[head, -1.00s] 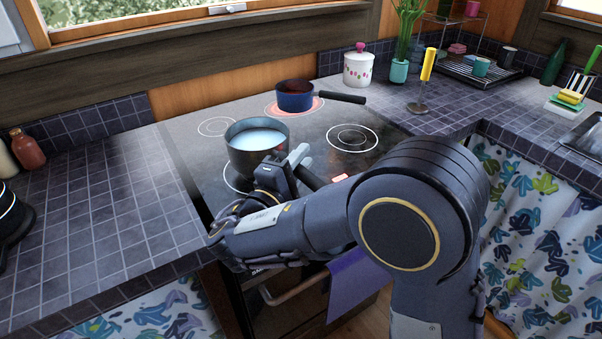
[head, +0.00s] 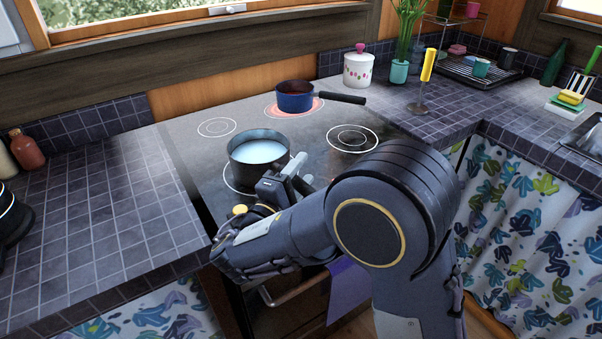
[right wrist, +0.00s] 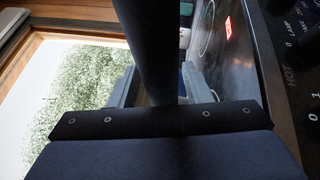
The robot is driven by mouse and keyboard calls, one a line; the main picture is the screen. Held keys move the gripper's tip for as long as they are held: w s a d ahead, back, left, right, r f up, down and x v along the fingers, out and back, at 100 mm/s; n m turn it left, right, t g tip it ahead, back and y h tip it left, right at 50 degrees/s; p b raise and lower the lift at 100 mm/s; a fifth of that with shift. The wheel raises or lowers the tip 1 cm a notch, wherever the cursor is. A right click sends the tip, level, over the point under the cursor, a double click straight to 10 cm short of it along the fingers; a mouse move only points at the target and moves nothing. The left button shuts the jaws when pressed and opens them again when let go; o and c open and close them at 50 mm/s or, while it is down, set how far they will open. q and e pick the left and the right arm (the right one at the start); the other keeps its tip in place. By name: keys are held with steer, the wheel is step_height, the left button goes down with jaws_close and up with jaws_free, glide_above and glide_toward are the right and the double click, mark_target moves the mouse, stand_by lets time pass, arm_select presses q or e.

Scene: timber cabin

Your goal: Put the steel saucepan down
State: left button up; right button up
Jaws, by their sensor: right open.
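The steel saucepan (head: 246,172), holding a white liquid, stands upright on the front-left ring of the black hob (head: 205,160). My right gripper (head: 288,174) is at its near right side, around the dark handle. In the right wrist view the handle (right wrist: 153,50) runs between the two spread fingers of the right gripper (right wrist: 158,88). These fingers are open, with the handle between them. The gripper and forearm hide part of the pan's near side and most of the handle in the head view. My left gripper is not in view.
A blue pan (head: 294,103) sits on the glowing red back ring (head: 273,111), its handle pointing right. The front-right ring (head: 353,138) and back-left ring (head: 216,127) are bare. A white pot (head: 358,70) and a yellow-handled tool (head: 427,66) stand on the right counter.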

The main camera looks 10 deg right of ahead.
steer(key=b+v, duration=0.1)
steer(key=v, duration=1.1)
steer(key=shift+f, duration=0.1)
